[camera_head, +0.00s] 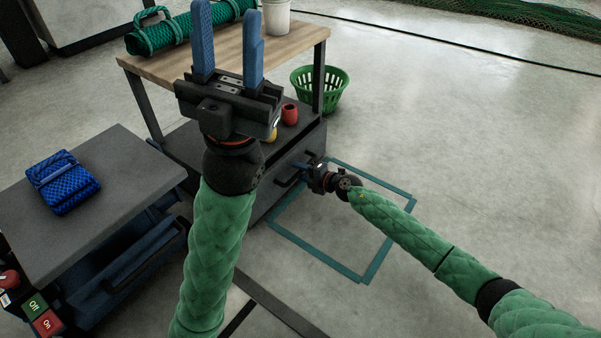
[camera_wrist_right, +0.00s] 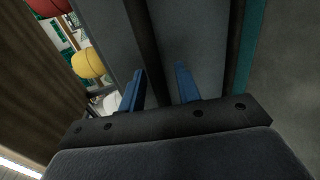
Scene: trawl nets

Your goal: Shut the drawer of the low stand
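A wood-topped stand (camera_head: 292,52) has a low shelf and a dark drawer front (camera_head: 266,197) with a bar handle below it. I cannot tell how far that drawer is out. My right gripper (camera_head: 306,167) is at this front, near the handle. In the right wrist view its blue fingers (camera_wrist_right: 160,78) are apart, and a dark bar runs between them. I cannot tell whether they touch it. My left gripper (camera_head: 228,45) is open and empty, its fingers upright in front of the wood top and hiding part of it.
A grey-topped unit (camera_head: 105,190) at the left carries a folded blue net (camera_head: 63,182) and On/Off buttons. A green net roll (camera_head: 180,32) and white bucket (camera_head: 276,16) are on the wood top. A green basket (camera_head: 320,88) stands behind. Floor at the right is clear, with a teal taped outline.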

